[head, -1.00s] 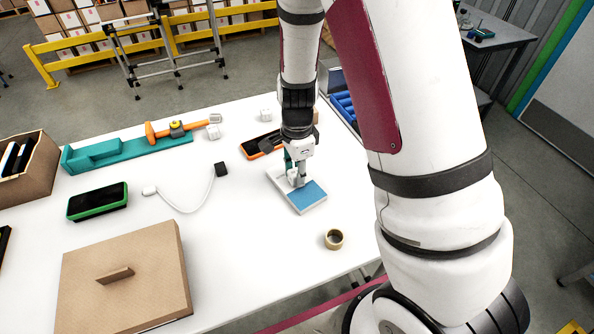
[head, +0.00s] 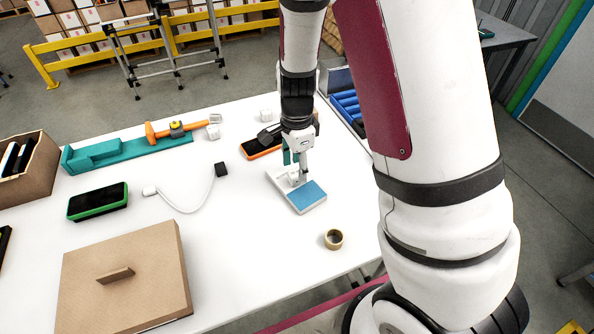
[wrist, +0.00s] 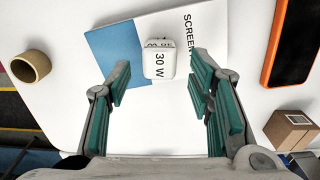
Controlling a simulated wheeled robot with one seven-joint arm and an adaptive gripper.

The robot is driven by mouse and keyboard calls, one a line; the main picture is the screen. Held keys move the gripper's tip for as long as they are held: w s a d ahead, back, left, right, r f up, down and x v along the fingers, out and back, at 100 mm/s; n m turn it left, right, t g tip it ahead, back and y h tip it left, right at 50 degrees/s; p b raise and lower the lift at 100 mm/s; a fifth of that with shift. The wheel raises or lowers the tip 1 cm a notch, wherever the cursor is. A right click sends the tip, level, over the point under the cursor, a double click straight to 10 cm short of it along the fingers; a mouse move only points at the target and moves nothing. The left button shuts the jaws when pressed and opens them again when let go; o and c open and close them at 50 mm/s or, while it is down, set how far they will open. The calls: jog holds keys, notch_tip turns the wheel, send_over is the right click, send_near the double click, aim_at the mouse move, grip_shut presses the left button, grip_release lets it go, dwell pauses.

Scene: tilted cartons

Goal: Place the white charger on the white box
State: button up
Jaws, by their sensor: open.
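The white charger (wrist: 158,60), marked 30 W, rests on the white box (wrist: 208,35) in the wrist view. The box is flat, with a blue panel at one end and the word SCREEN printed on its white part. In the head view the box (head: 312,197) lies on the table under my gripper (head: 298,170), which largely hides the charger there. My gripper (wrist: 160,64) is open in the wrist view. Its teal-padded fingers stand left and right of the charger, with a visible gap on each side.
A tape roll (head: 334,239) stands near the box, and an orange-edged phone (head: 258,147) lies behind it. A white cable (head: 180,207), a green-edged device (head: 97,202) and a lidded brown carton (head: 125,280) are to the left. The table front between carton and tape is clear.

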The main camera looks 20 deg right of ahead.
aim_at(297, 172)
jog(key=s+a+r+n+t+y, duration=0.1)
jog(key=s+r+n, duration=0.3)
jog(key=r, duration=0.7)
jog(key=s+r+n+t, duration=0.1)
jog(key=s+r+n, duration=0.3)
jog(key=r, duration=0.7)
jog(key=s+r+n+t, duration=0.1)
jog(key=s+r+n, duration=0.1)
jog(key=s+n, duration=0.3)
jog(key=s+r+n+t+h, duration=0.1)
jog(key=s+r+n+t, duration=0.1)
jog(key=s+n, duration=0.3)
jog(key=shift+s+d+r, duration=0.15)
jog(key=shift+s+r, duration=0.6)
jog(key=shift+s, duration=0.35)
